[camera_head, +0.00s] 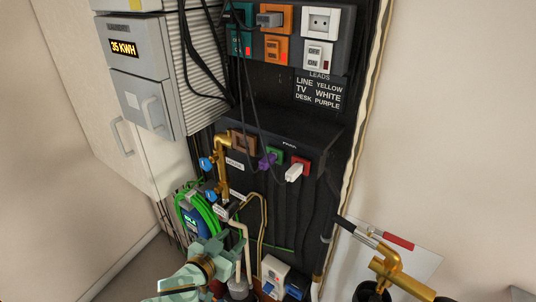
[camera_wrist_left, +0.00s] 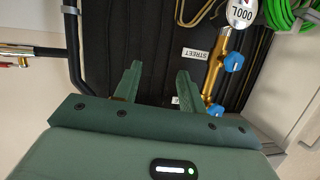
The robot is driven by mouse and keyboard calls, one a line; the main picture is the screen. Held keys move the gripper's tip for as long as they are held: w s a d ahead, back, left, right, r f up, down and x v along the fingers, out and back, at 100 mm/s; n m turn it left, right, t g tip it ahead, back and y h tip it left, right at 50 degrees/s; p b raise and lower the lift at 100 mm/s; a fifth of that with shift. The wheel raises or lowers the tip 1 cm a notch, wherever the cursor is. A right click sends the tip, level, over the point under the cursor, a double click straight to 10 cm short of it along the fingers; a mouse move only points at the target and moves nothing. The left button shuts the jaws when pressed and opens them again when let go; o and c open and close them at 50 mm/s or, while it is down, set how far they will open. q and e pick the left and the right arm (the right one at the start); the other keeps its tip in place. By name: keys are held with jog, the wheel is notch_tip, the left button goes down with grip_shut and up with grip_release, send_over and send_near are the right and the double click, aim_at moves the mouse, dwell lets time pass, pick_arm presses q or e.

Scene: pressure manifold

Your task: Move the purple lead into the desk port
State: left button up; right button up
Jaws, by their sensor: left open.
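The purple lead's plug (camera_head: 267,161) sits at the dark lower panel, by the green socket (camera_head: 276,154), in the head view. Its dark cable runs up toward the upper socket panel. That panel has a teal socket (camera_head: 240,40), an orange socket (camera_head: 284,17) and a white socket (camera_head: 320,22); I cannot read which one is the desk port. My left gripper (camera_wrist_left: 159,72) is open and empty in the left wrist view, facing the dark panel. In the head view my left gripper (camera_head: 213,247) is low, below the purple plug and apart from it. My right gripper is not in view.
A white plug (camera_head: 293,173) is at the red socket, right of the purple one. A grey plug (camera_head: 268,19) is in the orange socket. Brass pipes with blue valve handles (camera_head: 207,164) and a green hose (camera_head: 196,207) stand at left. A brass fitting (camera_head: 400,277) is at lower right.

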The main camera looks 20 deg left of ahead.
aim_at(262, 166)
pick_arm(q)
jog(key=d+r+t+h+p, duration=0.1)
jog(key=d+r+p, duration=0.1)
jog(key=r, duration=0.8)
jog(key=d+r+t+h+p, duration=0.1)
jog(key=d+r+p, duration=0.1)
jog(key=r, duration=0.9)
jog(key=shift+s+m+t+h+p, duration=0.15)
jog(key=shift+m+t+h+p, duration=0.2)
jog(key=shift+p, duration=0.2)
jog(key=shift+d, duration=0.15)
jog(key=shift+b+x, duration=0.3)
jog(key=shift+x, duration=4.2)
jog(key=shift+f, duration=0.1)
jog(key=shift+p, duration=0.45)
